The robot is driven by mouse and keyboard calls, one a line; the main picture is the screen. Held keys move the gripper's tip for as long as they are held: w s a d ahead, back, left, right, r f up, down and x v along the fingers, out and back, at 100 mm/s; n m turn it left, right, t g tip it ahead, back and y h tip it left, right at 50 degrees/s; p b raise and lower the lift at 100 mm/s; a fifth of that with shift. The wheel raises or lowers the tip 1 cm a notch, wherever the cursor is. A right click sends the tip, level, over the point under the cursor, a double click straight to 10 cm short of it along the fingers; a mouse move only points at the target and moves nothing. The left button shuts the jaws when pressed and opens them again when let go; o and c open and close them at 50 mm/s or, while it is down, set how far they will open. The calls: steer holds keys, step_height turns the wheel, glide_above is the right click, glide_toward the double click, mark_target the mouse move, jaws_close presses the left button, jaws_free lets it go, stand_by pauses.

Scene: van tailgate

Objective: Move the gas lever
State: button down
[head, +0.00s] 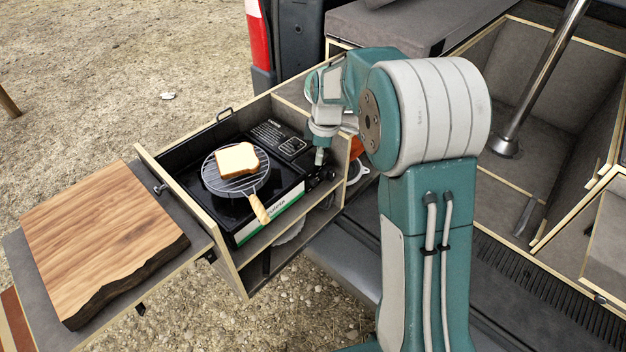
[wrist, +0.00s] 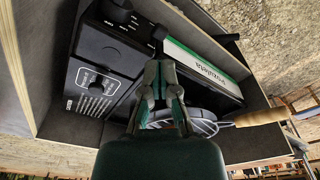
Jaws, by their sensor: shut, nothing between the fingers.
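The black gas stove (head: 258,200) sits in a pull-out wooden compartment, and it also shows in the wrist view (wrist: 105,55). Small black controls (head: 316,179) are at its front right corner; in the wrist view dark controls (wrist: 118,12) show at the top edge. I cannot tell clearly which part is the gas lever. My gripper (head: 319,158) points down above the right end of the stove, close to these controls. In the wrist view my gripper (wrist: 162,70) is shut and empty, with its tips near the white-green front strip; contact cannot be judged.
A round grill (head: 216,180) with a slice of bread (head: 237,160) and a wooden handle (head: 257,208) lies on the stove. Compartment walls (head: 190,212) surround the stove. A wooden cutting board (head: 100,235) lies on the left shelf. An orange item (head: 356,147) is right of the compartment.

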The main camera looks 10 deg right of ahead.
mark_target(316, 181)
steer(key=shift+f, duration=0.2)
steer(key=shift+w+a+f, duration=0.1)
steer(key=shift+a+f, duration=0.1)
steer(key=shift+f, duration=1.5)
steer(key=shift+a+f, duration=0.15)
steer(key=shift+f, duration=2.5)
steer(key=shift+r, duration=0.1)
steer(key=d, duration=0.2)
steer(key=s+d+r, duration=0.1)
step_height(316, 181, up, 12)
steer(key=d, duration=0.1)
